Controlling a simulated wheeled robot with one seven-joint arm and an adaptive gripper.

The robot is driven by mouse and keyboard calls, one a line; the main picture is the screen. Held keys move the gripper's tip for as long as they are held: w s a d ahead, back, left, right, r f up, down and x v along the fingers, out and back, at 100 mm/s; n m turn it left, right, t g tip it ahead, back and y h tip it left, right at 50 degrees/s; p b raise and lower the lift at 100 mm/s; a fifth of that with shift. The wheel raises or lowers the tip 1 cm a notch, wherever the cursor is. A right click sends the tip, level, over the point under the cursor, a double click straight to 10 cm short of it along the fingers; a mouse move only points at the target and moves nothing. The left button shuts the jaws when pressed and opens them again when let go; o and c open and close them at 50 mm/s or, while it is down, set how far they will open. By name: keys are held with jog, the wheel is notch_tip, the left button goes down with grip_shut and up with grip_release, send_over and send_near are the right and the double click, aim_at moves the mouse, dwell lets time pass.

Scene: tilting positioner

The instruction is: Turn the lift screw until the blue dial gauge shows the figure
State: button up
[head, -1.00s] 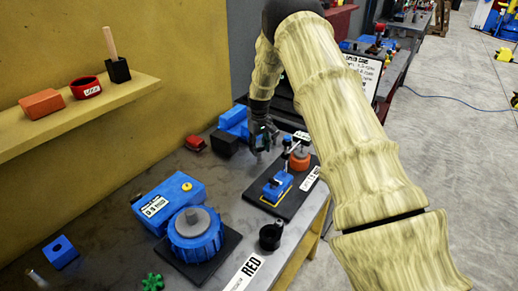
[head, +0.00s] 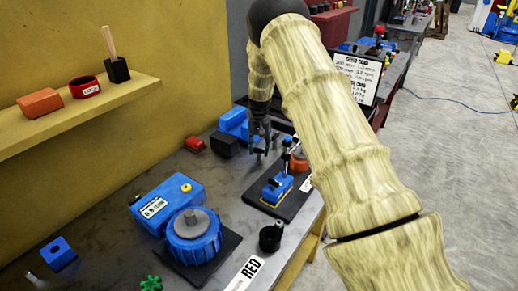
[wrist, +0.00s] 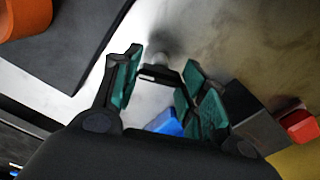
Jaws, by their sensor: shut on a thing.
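My gripper (head: 261,148) is over the far part of the bench, beside the black plate. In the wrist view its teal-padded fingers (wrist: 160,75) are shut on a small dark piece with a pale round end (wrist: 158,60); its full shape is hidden. A blue housing (head: 178,193) with a yellow knob and a white label stands at the left front. A ribbed blue round body (head: 193,240) with a grey top stands beside it on a dark plate. A small blue unit (head: 279,187) sits on the black plate. I cannot tell which is the dial gauge, nor read its figure.
An orange round part (head: 299,162) is on the black plate. A black cup (head: 270,237) and green knob (head: 151,284) are in front. A lettered board (head: 357,77) stands behind.

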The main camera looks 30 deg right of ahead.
jog(key=shift+d+r, duration=0.1)
dwell(0.4)
jog(key=o, duration=1)
notch_tip(320, 180, up, 12)
jog(key=shift+f, duration=0.1)
dwell(0.4)
